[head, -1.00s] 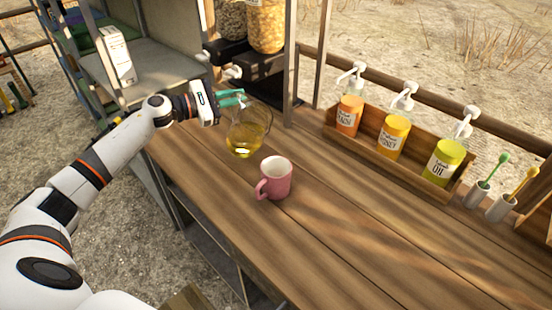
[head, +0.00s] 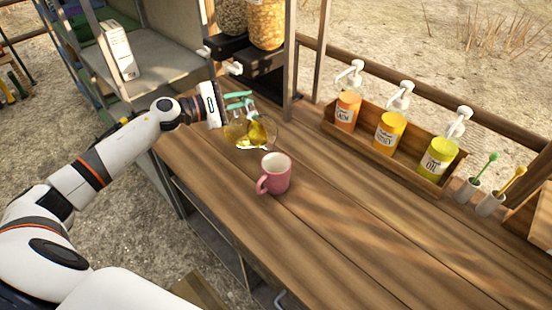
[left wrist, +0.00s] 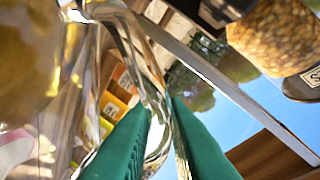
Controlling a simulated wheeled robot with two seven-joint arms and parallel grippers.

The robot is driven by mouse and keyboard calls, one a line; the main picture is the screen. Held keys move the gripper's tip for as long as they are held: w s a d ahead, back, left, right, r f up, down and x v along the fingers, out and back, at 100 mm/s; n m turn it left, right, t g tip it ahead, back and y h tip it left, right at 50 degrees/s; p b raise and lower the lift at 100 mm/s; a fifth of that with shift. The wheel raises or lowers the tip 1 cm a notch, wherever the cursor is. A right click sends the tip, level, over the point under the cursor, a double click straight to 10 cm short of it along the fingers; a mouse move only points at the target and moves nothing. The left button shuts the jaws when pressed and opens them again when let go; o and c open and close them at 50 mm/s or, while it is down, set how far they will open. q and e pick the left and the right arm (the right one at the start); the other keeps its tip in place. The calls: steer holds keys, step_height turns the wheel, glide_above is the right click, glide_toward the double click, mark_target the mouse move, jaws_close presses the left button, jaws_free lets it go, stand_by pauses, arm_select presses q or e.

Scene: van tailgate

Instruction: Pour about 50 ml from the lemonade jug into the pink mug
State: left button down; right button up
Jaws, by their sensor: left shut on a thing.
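The lemonade jug (head: 240,134) is clear glass with yellow liquid in it. It is tilted over steeply just behind and left of the pink mug, with the liquid gathered towards its lower side. My left gripper (head: 240,103) has green fingers and is shut on the jug's glass handle; the fingers (left wrist: 158,130) close around the handle in the left wrist view. The pink mug (head: 276,176) stands upright on the wooden counter, its handle towards the front left. Part of it shows pale pink behind the jug (left wrist: 30,60) in the left wrist view. I cannot make out a falling stream.
A wooden rack (head: 400,153) with orange, yellow and green pump bottles stands along the back right. Two small cups (head: 478,196) with a green and a yellow utensil are beside it. Dispensers (head: 265,25) stand behind the jug. The counter's front and middle (head: 330,240) are clear.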

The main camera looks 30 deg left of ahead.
mark_target(250, 105)
arm_select(q)
steer(key=shift+s+d+r+m+p, duration=0.15)
steer(key=shift+r+m+p, duration=0.1)
steer(key=shift+r+p, duration=0.3)
steer(key=shift+d+r+m+p, duration=0.2)
steer(key=shift+r+m+p, duration=0.1)
steer(key=shift+r+p, duration=0.25)
steer(key=shift+s+d+r+m+p, duration=0.15)
steer(key=shift+r+m+p, duration=0.1)
steer(key=shift+r+p, duration=0.3)
steer(key=shift+d, duration=0.1)
arm_select(e)
step_height(250, 105, up, 4)
steer(key=shift+r, duration=0.15)
arm_select(q)
steer(key=shift+s+d+m+y+p, duration=0.35)
steer(key=shift+d+m+p, duration=0.3)
steer(key=shift+p, duration=0.35)
arm_select(e)
steer(key=shift+r, duration=0.9)
arm_select(q)
steer(key=shift+s+d+r+m, duration=0.1)
steer(key=shift+s+d+m, duration=0.15)
steer(key=shift+d, duration=0.1)
steer(key=shift+s+d+r, duration=0.1)
steer(key=shift+s+d, duration=0.15)
steer(key=shift+d, duration=0.1)
arm_select(e)
steer(key=shift+r, duration=0.15)
